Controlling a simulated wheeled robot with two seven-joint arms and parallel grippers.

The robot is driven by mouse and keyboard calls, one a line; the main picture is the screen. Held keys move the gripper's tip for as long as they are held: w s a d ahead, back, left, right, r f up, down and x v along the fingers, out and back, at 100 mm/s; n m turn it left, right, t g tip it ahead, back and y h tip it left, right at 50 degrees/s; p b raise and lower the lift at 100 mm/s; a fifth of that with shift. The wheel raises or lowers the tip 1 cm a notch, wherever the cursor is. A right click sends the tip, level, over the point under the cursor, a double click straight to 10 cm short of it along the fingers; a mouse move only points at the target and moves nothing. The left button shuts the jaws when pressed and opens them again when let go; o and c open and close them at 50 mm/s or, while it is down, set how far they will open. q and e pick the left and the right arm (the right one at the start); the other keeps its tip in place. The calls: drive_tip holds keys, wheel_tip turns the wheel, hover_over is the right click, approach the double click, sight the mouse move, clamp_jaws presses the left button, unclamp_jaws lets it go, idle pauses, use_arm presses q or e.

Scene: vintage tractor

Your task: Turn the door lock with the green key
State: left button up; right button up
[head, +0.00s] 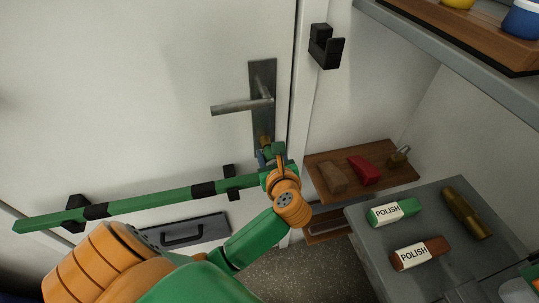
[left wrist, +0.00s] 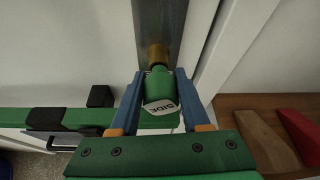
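The green key (left wrist: 158,84), with a white "SIDE" label, is at the brass lock cylinder (left wrist: 158,54) and lines up with it. How deep it sits in the lock is hidden. My left gripper (left wrist: 159,80) has its blue fingers on both sides of the key's head and seems closed on it. In the head view my left gripper (head: 268,157) is just below the brass lock (head: 265,141), on the dark door plate (head: 262,88). The door (head: 150,70) looks closed, with its lever handle (head: 240,106) roughly level. My right gripper is not clearly in view.
A long green bar (head: 150,204) with black bands runs across the door at black brackets. A black bracket (head: 325,46) is on the wall at right. A wooden shelf (head: 322,160) with small blocks and a grey table (head: 436,214) with polish boxes stand to the right.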

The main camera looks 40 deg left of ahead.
use_arm(q)
clamp_jaws()
drive_tip(key=shift+r+p, duration=0.1)
drive_tip(key=shift+p, duration=0.3)
drive_tip(key=shift+m+g+y+p, duration=0.5)
drive_tip(key=shift+m+g+p, duration=0.1)
drive_tip(key=shift+m, duration=0.4)
drive_tip(key=shift+w+m+y, duration=0.1)
drive_tip(key=shift+m+y, duration=0.2)
drive_tip(key=shift+m, duration=0.3)
